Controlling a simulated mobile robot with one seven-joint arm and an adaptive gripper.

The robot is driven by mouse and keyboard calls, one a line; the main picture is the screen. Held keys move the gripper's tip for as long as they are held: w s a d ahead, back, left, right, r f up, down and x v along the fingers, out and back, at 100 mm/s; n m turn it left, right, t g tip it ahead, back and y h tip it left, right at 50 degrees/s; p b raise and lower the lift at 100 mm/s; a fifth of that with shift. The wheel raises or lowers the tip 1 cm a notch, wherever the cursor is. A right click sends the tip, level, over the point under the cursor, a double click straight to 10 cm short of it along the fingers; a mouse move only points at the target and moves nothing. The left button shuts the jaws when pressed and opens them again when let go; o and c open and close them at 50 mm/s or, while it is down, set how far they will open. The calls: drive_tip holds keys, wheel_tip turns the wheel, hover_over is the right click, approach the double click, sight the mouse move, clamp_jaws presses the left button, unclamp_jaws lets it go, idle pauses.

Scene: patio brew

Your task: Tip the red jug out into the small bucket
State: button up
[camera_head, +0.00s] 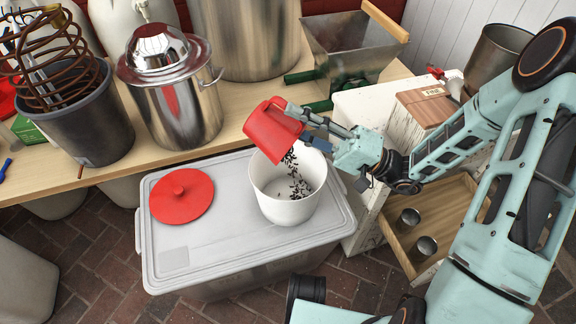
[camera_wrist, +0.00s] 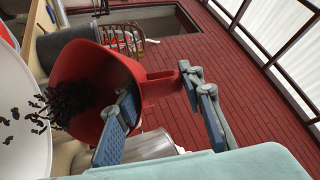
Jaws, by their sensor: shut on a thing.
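The red jug (camera_head: 270,128) is tilted with its mouth down to the right, over the small white bucket (camera_head: 286,206). Dark pieces (camera_head: 299,184) fall from it into the bucket, and some lie inside. My gripper (camera_head: 303,124) is shut on the jug at its handle side. In the wrist view the jug (camera_wrist: 100,75) is tipped toward the bucket (camera_wrist: 22,110) at the left, with dark pieces (camera_wrist: 68,104) inside it and spilling out. My gripper's blue fingers (camera_wrist: 165,115) show there too. The bucket stands upright on a grey storage box lid (camera_head: 232,240).
A round red lid (camera_head: 181,196) lies left of the bucket on the box lid. Behind, the wooden bench (camera_head: 225,132) holds a lidded steel pot (camera_head: 176,95), a dark bucket with a copper coil (camera_head: 78,115) and a metal hopper (camera_head: 350,45). An open drawer (camera_head: 430,225) with two metal cups is at right.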

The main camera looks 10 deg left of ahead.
sight(267, 111)
drive_tip(key=shift+s+d+r, duration=0.1)
drive_tip(key=shift+d+r, duration=0.1)
drive_tip(key=shift+r, duration=0.05)
drive_tip(key=a+h, duration=0.2)
drive_tip(key=shift+w+a+r+m, duration=0.1)
drive_tip(key=shift+w+a+m, duration=0.2)
drive_tip(key=shift+w+a, duration=0.1)
drive_tip(key=shift+w+a+h, duration=0.2)
drive_tip(key=shift+a+h, duration=0.2)
